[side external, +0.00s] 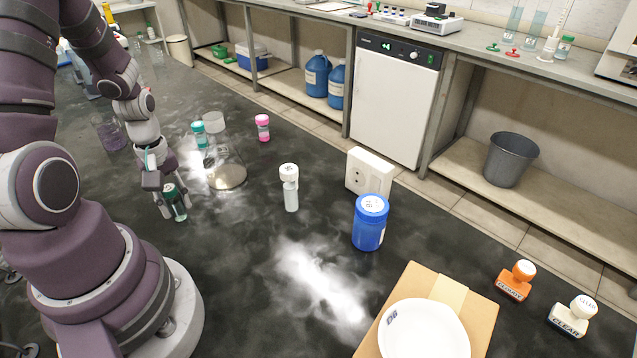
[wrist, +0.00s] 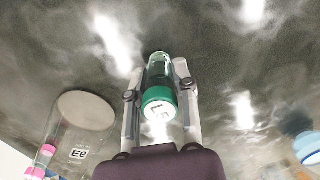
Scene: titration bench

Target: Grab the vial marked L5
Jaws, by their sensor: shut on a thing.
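A small clear vial (side external: 178,205) with a dark green cap is between the fingers of my gripper (side external: 167,195), upright and at or just above the dark bench. In the wrist view, the vial's green cap (wrist: 159,104) faces the camera, and its mark appears to read L5. The two fingers of my gripper (wrist: 159,88) are closed against the vial's sides. The fingers partly hide the vial in the side view.
Nearby stand a teal-capped vial (side external: 199,136), a glass vessel (side external: 226,177), a pink-capped vial (side external: 262,128) and a white-capped vial (side external: 290,190). A blue jar (side external: 369,228), a white socket box (side external: 369,170) and a cardboard box (side external: 480,320) bearing a white dish are farther right.

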